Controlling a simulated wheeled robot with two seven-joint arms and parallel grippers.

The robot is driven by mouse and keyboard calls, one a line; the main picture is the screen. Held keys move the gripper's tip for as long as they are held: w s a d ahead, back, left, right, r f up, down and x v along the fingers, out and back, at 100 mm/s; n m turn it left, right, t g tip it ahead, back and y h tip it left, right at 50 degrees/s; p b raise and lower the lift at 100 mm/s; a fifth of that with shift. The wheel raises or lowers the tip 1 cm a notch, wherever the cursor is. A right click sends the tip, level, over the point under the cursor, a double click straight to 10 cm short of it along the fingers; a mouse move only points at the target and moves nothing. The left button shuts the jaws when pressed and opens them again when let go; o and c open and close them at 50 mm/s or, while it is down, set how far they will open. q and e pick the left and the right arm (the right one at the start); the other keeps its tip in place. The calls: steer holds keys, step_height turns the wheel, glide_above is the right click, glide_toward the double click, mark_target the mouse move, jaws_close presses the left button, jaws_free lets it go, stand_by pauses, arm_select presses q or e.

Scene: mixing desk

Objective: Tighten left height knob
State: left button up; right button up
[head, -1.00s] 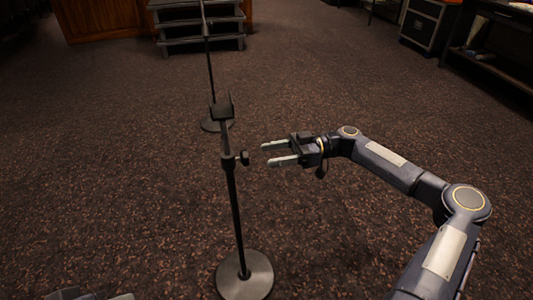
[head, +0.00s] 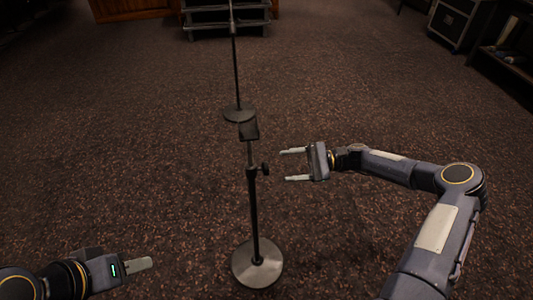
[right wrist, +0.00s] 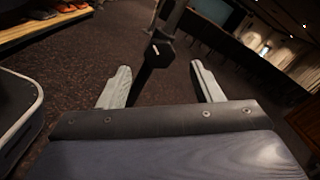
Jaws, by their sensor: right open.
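A black height-adjustable stand (head: 254,215) stands upright on a round grey base (head: 257,263). Its small dark height knob (head: 265,169) sticks out to the right near the top of the thicker tube. My right gripper (head: 286,165) is open and empty, just right of the knob, fingers pointing at it with a gap. In the right wrist view the stand's post runs at a slant beyond and between the open fingers, with the knob (right wrist: 155,50) on it. My left gripper (head: 150,263) is low at the left, away from the stand; its finger opening cannot be made out.
A second thin stand (head: 237,75) with a round base stands behind the first. Grey steps (head: 226,20) are at the back. A black case (head: 458,22) and a dark shelf (head: 510,60) are at the upper right. The carpet around the stand is clear.

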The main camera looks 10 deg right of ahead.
mark_target(266, 168)
arm_select(q)
steer(key=shift+r+p, duration=0.35)
steer(key=shift+r, duration=0.45)
arm_select(e)
steer(key=a+m, duration=0.1)
steer(key=a, duration=0.2)
steer(key=a+m, duration=0.2)
steer(key=a, duration=0.2)
steer(key=shift+a, duration=0.25)
